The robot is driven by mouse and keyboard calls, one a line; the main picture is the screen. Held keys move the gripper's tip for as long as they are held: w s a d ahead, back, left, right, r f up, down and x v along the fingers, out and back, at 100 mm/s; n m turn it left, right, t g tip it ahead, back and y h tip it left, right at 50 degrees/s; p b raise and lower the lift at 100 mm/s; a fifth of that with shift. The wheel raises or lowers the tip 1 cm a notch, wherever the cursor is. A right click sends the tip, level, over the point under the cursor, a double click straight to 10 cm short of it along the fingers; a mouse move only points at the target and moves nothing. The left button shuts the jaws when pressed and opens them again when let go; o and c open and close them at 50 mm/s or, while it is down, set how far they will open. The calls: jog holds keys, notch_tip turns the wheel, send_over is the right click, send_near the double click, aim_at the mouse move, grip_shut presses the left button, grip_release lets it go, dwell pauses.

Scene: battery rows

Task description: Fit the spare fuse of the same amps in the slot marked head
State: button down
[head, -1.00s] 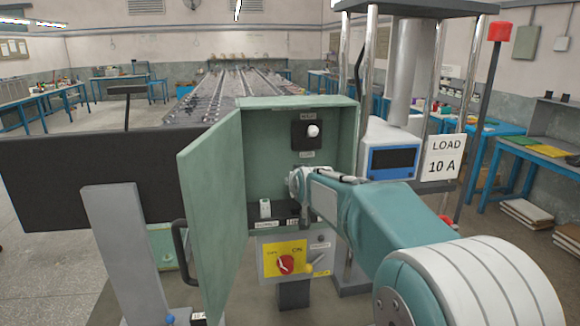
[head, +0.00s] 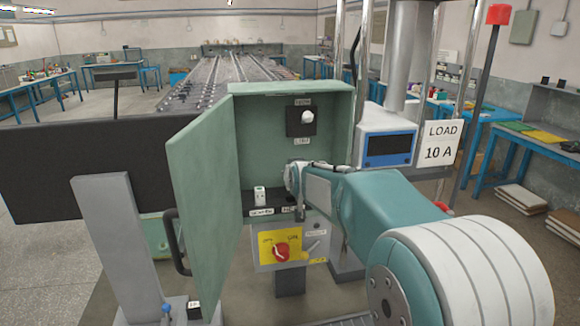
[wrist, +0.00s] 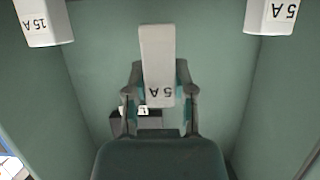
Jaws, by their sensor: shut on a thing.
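My gripper (wrist: 158,92) is shut on a white fuse (wrist: 157,50) marked 5 A, its print upside down in the wrist view. In the wrist view, a white fuse marked 15 A (wrist: 42,22) is at top left and another marked 5 A (wrist: 270,14) at top right, both cut by the frame. A dark block (wrist: 122,130) with a white patch is partly hidden behind my gripper. In the head view, my arm reaches into the green cabinet (head: 290,92). A black holder (head: 300,130) with a white round part is high on its back wall. One white fuse (head: 260,196) stands on the low shelf.
The cabinet door (head: 205,200) stands open to the left. Below the cabinet is a yellow panel with a red knob (head: 281,252). A sign reading LOAD 10 A (head: 438,144) is on the right, beside a blue-framed display (head: 388,148). Small shelf labels are hard to read.

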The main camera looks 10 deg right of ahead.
jog(key=shift+f, duration=1.1)
jog(key=shift+f, duration=1.6)
dwell(0.8)
jog(key=shift+c, duration=1.9)
grip_release()
jog(key=shift+s, duration=0.1)
jog(key=v, duration=1.1)
jog(key=shift+s, duration=0.45)
